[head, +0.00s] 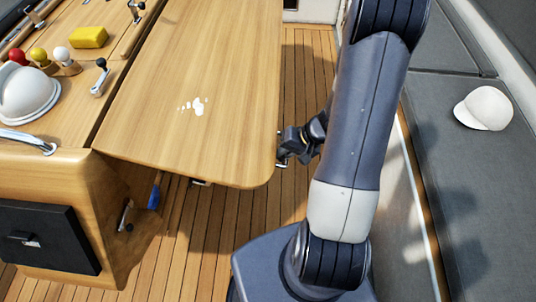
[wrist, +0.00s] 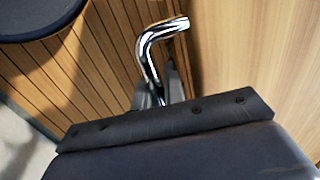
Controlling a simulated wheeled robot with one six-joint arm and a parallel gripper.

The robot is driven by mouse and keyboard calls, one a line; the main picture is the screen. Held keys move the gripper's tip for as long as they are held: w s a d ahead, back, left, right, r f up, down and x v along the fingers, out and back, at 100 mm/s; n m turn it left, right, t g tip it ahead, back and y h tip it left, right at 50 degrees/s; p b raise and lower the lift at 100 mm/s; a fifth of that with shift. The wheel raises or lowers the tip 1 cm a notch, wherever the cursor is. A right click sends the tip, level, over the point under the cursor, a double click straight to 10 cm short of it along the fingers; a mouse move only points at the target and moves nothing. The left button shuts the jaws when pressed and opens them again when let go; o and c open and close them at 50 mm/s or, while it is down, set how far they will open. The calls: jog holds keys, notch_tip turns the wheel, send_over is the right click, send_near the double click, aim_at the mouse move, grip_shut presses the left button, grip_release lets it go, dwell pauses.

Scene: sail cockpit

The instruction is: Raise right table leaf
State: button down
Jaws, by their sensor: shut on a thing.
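The right table leaf (head: 190,60) is a broad wooden panel reaching right from the table's fixed top (head: 125,50). It stands out over the floor and looks close to level; its exact tilt is hard to judge. My gripper (head: 284,152) is at the leaf's right edge, near its rounded front corner, partly hidden by my arm. In the wrist view my gripper (wrist: 162,95) is shut on a bent chrome handle (wrist: 150,48), beside the leaf's wooden face (wrist: 245,50). The handle's lower end is hidden by the jaws and wrist.
On the fixed top are a white compass dome (head: 28,95), a yellow block (head: 89,37), coloured knobs and a small crank (head: 100,76). A grey bench (head: 450,130) with a white cap (head: 484,108) lies right of my arm. Slatted floor (head: 185,240) is open in front.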

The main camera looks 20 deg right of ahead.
jog(key=d+r+h+p, duration=0.1)
jog(key=d+r+p, duration=0.1)
jog(key=r+p, duration=0.4)
jog(key=s+d+r+p, duration=0.1)
jog(key=r+p, duration=0.5)
jog(key=r, duration=0.7)
jog(key=shift+s+d+r+g+h, duration=0.3)
jog(key=shift+d+h, duration=0.1)
jog(key=shift+d, duration=0.3)
jog(key=c, duration=1.8)
grip_release()
jog(key=shift+d, duration=0.2)
jog(key=shift+o, duration=0.2)
jog(key=shift+a, duration=0.1)
jog(key=shift+r, duration=0.1)
